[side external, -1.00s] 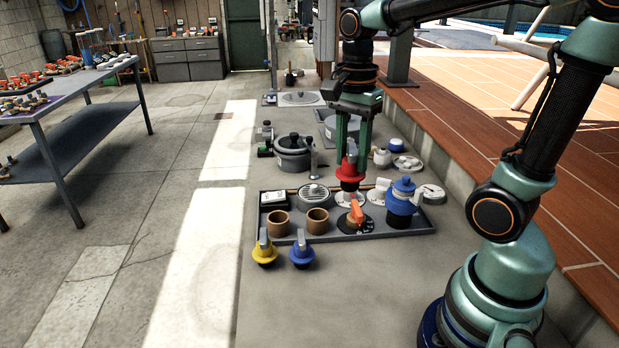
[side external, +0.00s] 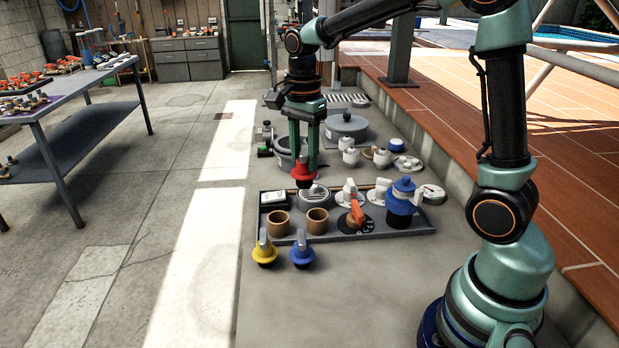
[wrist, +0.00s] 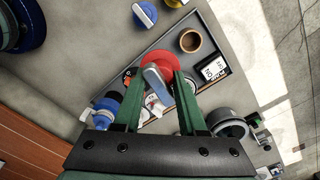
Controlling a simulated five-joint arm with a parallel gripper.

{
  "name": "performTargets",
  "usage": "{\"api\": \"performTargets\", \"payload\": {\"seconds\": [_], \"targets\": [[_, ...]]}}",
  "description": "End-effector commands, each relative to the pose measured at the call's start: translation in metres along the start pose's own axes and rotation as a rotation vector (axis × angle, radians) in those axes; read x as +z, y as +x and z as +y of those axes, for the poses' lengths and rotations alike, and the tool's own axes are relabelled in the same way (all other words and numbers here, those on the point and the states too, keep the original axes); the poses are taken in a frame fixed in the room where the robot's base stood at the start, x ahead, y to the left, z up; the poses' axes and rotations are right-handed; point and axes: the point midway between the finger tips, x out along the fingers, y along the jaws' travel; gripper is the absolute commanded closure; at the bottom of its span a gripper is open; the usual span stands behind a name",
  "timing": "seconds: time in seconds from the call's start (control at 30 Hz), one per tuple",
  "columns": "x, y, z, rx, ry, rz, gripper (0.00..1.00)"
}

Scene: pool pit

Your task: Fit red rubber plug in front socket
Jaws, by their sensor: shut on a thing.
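My gripper (side external: 303,158) points down and is shut on the grey handle of a red rubber plug (side external: 301,174). The plug hangs above the rear part of the grey tray (side external: 390,234), apart from it. Two tan ring-shaped sockets stand in the tray's front left: a left one (side external: 279,226) and a right one (side external: 317,225). The plug is above and behind them in the side view. In the wrist view the red flange (wrist: 160,61) shows beyond my fingertips, with one tan socket (wrist: 191,41) beside it. The flange may hide the other socket there.
A yellow plug (side external: 264,254) and a blue plug (side external: 301,256) stand before the tray. A grey pot (side external: 285,160) stands behind. The bench right of the blue plug is clear.

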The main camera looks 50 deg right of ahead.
Motion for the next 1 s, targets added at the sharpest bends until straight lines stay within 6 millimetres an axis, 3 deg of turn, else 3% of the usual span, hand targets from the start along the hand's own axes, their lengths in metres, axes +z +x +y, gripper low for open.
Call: {"api": "performTargets", "payload": {"seconds": [0.2,0.4,1.0], "targets": [[0.008,0.036,-0.045,0.002,-0.002,0.000,1.00],[0.013,0.056,-0.067,-0.002,-0.001,0.000,1.00],[0.014,0.092,-0.071,-0.002,0.000,0.000,1.00]]}}
